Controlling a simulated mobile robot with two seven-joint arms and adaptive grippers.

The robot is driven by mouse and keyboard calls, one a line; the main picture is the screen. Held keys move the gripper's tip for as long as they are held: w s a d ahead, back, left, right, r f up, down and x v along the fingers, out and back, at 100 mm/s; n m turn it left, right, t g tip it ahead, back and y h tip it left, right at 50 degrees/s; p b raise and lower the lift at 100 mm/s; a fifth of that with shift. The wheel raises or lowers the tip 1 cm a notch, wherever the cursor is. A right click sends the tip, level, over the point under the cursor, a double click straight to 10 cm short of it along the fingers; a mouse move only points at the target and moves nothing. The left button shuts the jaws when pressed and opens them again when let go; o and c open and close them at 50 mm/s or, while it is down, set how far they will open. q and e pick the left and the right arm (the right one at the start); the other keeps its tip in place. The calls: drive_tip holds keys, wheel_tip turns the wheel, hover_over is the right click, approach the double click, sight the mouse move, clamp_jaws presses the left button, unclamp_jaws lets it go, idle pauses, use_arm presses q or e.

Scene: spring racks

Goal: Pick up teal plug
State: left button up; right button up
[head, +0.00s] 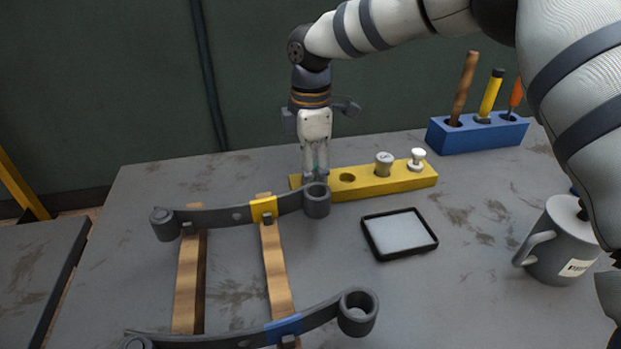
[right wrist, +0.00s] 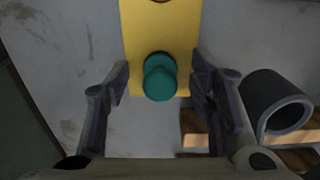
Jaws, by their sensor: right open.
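The teal plug (right wrist: 159,78) stands in the end of the yellow block (right wrist: 160,22), seen from above in the right wrist view. My right gripper (right wrist: 160,92) is open, with one finger on each side of the plug and a gap on both sides. In the head view the right gripper (head: 314,172) points down at the left end of the yellow block (head: 400,181), and it hides the teal plug there. My left gripper is not in view.
Beside the gripper is a dark leaf spring (head: 222,217) with a ring-shaped end (head: 317,203). A grey plug (head: 383,164) and a white plug (head: 416,157) stand in the block, beside an empty hole. A black-rimmed tray (head: 372,240), a mug (head: 560,250) and a blue tool holder (head: 478,137) stand right.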

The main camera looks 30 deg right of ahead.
drive_tip(key=c, duration=1.1)
drive_tip(key=shift+o, duration=0.2)
